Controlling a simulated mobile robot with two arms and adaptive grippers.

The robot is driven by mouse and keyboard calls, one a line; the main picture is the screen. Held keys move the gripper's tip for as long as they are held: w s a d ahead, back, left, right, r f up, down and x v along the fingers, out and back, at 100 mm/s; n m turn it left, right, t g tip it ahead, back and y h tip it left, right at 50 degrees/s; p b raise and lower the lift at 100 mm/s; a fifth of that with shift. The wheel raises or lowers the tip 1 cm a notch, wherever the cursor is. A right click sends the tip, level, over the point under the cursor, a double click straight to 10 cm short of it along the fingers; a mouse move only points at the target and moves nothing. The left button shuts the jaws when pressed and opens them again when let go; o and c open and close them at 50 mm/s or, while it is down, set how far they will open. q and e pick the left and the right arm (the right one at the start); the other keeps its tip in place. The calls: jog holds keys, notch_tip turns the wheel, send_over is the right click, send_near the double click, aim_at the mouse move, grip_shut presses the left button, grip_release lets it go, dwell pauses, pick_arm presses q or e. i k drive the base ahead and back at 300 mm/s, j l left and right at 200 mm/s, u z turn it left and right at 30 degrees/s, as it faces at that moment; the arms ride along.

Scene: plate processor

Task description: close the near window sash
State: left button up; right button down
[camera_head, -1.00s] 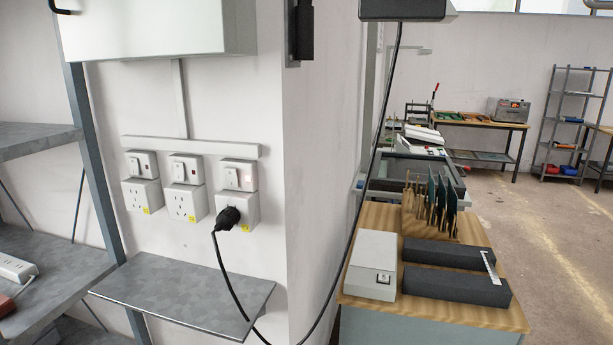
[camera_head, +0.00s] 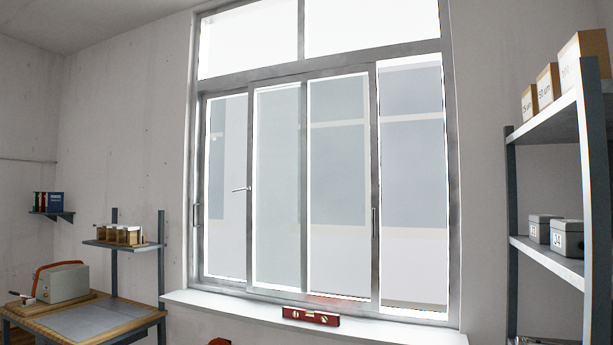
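The window (camera_head: 447,200) fills the middle of the view, with a grey metal frame and upright sashes below fixed top panes. A left sash (camera_head: 201,240) has a dark upright pull on its outer edge. Another dark pull (camera_head: 374,222) is on the upright between the middle and right panes. Neither of my grippers is in view.
A red spirit level (camera_head: 311,316) lies on the white sill (camera_head: 240,306). A workbench (camera_head: 130,322) with a grey machine (camera_head: 62,283) stands at the left. A shelf rack (camera_head: 587,200) with boxes stands close at the right.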

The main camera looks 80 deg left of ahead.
aim_at(374, 304)
jog(key=u, duration=2.8)
jog(key=i+j+u, duration=0.55)
jog(key=i+u, duration=0.15)
jog(key=i+j+u, duration=0.3)
jog(key=i+u, duration=0.55)
jog(key=i, duration=0.3)
jog(key=i+u, duration=0.45)
jog(key=i, duration=0.15)
